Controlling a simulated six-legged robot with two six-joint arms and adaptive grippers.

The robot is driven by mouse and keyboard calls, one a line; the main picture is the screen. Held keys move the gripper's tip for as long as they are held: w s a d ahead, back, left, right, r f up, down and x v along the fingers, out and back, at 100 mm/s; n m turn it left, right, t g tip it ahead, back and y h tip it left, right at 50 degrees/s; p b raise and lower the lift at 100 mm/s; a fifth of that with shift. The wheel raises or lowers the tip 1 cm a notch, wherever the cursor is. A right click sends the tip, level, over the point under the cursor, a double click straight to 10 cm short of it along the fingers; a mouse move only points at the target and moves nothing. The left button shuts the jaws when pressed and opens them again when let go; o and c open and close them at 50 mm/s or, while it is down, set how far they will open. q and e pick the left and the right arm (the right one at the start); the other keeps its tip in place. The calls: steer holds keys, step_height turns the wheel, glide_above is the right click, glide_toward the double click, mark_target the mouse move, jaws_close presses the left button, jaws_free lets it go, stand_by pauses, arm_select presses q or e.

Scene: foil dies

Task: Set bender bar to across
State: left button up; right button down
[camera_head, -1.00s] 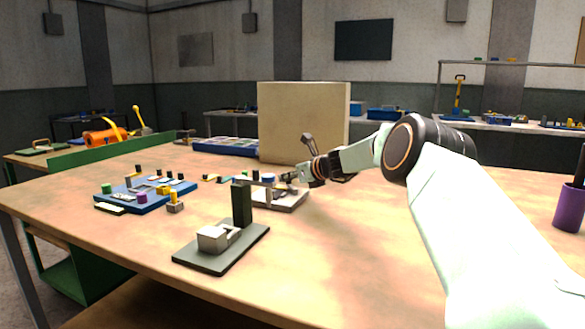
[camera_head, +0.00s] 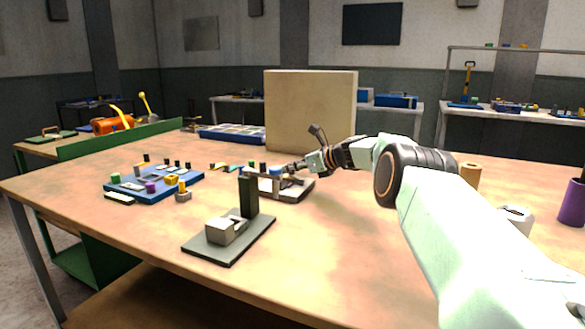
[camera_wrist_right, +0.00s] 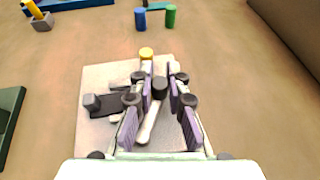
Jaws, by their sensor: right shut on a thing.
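The bender is a light grey plate (camera_head: 294,195) with pegs and a bar on top, in the middle of the table. In the right wrist view its plate (camera_wrist_right: 92,137) lies under my gripper. The pale bender bar (camera_wrist_right: 148,122) with a black knob (camera_wrist_right: 160,86) runs between my fingers, nearly in line with them. My right gripper (camera_wrist_right: 160,72), with purple pads, is shut on the bender bar around its knob. In the head view the gripper (camera_head: 290,168) is at the bender's back right and small. My left gripper is out of view.
A dark green stand with a grey block (camera_head: 228,238) is in front of the bender. A blue board (camera_head: 150,192) with several small parts lies to the left. A beige panel (camera_head: 312,110) stands behind. A purple cup (camera_head: 572,203) is at the far right.

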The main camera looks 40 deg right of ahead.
steer(key=shift+r, duration=0.15)
steer(key=c, duration=1.4)
jaws_free()
steer(key=shift+a, duration=0.1)
steer(key=shift+o, duration=0.5)
steer(key=shift+d+v, duration=0.2)
steer(key=shift+v, duration=0.75)
steer(key=shift+s+r, duration=0.25)
steer(key=shift+s, duration=0.35)
steer(key=v, duration=0.8)
steer(key=shift+s, duration=0.35)
steer(key=shift+d, duration=0.1)
